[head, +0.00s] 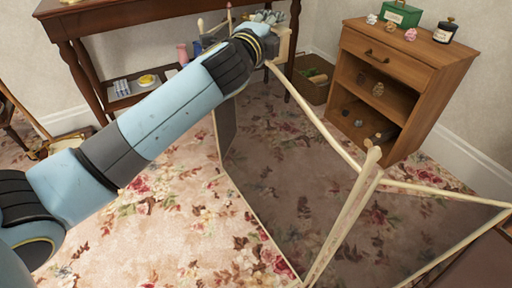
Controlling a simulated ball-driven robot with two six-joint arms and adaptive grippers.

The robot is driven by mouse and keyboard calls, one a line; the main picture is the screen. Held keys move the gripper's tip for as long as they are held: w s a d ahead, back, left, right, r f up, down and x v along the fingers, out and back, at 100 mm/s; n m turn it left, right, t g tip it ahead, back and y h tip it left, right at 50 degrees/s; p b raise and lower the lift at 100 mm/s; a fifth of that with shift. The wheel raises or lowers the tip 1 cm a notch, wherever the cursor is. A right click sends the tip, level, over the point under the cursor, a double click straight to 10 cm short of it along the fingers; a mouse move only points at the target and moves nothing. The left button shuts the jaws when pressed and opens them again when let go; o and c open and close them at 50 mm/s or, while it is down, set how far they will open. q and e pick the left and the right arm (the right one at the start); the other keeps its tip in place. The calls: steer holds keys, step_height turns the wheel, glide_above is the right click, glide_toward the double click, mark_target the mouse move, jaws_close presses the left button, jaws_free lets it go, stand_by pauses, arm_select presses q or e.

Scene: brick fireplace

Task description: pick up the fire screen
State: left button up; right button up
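The fire screen (325,200) stands on the floral carpet in the middle and right of the head view. It has a cream frame and dark see-through mesh panels, angled to each other, with a pale post between them. My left arm reaches across from the left. My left gripper (270,18) is at the far upper corner of the screen, where the top rail meets the far panel. The wrist hides much of it, so I cannot tell whether its fingers are closed on the frame. My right gripper is not in view.
A dark wooden table (100,12) stands behind my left arm. A wooden cabinet (400,72) with a drawer and shelves stands at the upper right, holding a green box (401,14) and a dark candle jar (445,31). A brown crate (312,78) sits between them. Carpet is open at lower left.

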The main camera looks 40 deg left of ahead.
arm_select(q)
jaws_close()
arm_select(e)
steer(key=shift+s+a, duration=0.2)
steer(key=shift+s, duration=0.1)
arm_select(q)
steer(key=shift+r, duration=0.15)
step_height(320, 180, up, 9)
steer(key=p, duration=0.5)
steer(key=shift+f, duration=0.2)
steer(key=shift+r, duration=0.8)
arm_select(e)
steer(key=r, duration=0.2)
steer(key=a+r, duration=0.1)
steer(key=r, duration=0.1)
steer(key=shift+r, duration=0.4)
arm_select(q)
steer(key=shift+p, duration=0.3)
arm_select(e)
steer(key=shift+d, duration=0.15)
